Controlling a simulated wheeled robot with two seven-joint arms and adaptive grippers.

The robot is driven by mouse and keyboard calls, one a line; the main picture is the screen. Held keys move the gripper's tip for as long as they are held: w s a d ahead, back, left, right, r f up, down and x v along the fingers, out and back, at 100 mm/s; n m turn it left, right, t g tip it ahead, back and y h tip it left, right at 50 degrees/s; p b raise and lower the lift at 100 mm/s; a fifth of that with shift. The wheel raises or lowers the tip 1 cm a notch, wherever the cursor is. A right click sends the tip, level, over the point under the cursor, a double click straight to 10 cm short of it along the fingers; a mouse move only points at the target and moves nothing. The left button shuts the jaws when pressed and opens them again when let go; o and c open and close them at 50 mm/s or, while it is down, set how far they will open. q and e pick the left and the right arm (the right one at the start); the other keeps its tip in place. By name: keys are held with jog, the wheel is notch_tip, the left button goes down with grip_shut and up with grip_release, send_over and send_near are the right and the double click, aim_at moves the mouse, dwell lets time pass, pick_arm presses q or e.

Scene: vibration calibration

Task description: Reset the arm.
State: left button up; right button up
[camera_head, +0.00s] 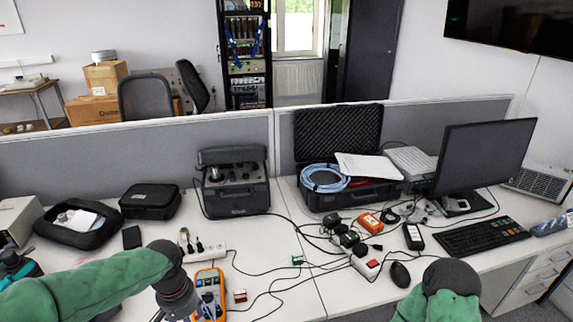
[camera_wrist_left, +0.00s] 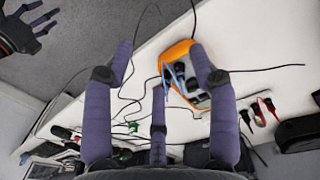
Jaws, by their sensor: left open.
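My left arm in its green sleeve comes in from the left in the head view, and my left gripper (camera_head: 180,295) is over the front of the desk, beside the orange multimeter (camera_head: 218,280). In the left wrist view my left gripper (camera_wrist_left: 158,85) has its fingers spread apart with nothing held between them. The multimeter (camera_wrist_left: 190,75) shows there beyond the fingers. My right arm (camera_head: 440,295) shows at the bottom right of the head view. My right gripper is out of the head view. A dark hand with spread fingers, my right gripper (camera_wrist_left: 32,25), shows at the top left of the left wrist view.
The white desk (camera_head: 275,240) carries loose cables, a power strip (camera_head: 203,252), a black instrument case (camera_head: 235,183), an open foam-lined case (camera_head: 350,195), a monitor (camera_head: 485,155), a keyboard (camera_head: 480,237) and a mouse (camera_head: 400,274). A grey partition (camera_head: 60,163) stands behind.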

pick_arm(q)
jog(key=s+d+f+h+p, duration=0.1)
jog(key=d+f+h, duration=0.1)
jog(key=d+f, duration=0.5)
jog(key=d+f+h, duration=0.1)
jog(key=d+f, duration=0.1)
jog(key=f, duration=0.9)
jog(key=s+d+f+n+p, duration=0.1)
jog(key=s+d+f, duration=0.3)
jog(key=s+f, duration=0.6)
jog(key=shift+d+f+n+h, duration=0.3)
jog(key=shift+f+n+h, duration=0.1)
jog(key=shift+f, duration=0.65)
